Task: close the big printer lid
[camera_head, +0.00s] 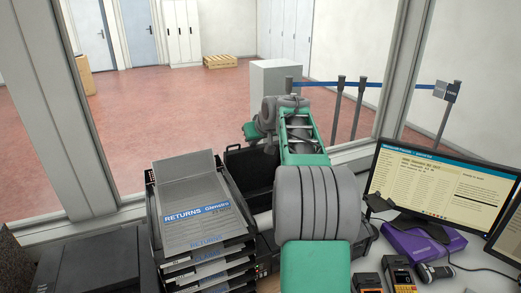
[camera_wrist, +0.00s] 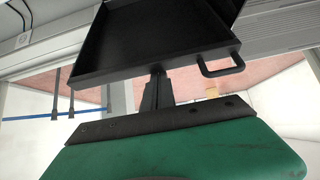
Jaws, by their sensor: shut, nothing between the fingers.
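The big printer lid (camera_head: 250,170) is a black, shallow, tray-like panel standing raised behind the paper trays in the head view. In the wrist view the lid (camera_wrist: 155,38) fills the top middle, with its hollow inner side and raised rim showing. A black bar handle (camera_wrist: 222,66) sticks out from its edge. My gripper (camera_wrist: 158,78) is shut and empty, its fingertips at the lid's edge beside the handle; I cannot tell whether they touch. In the head view my arm hides the fingers and much of the printer body.
A stack of paper trays marked RETURNS (camera_head: 203,210) stands just left of my arm. A dark machine (camera_head: 90,265) is at the lower left. A monitor (camera_head: 440,195), a purple box (camera_head: 425,243) and handheld devices (camera_head: 398,274) crowd the right. Window posts rise behind the counter.

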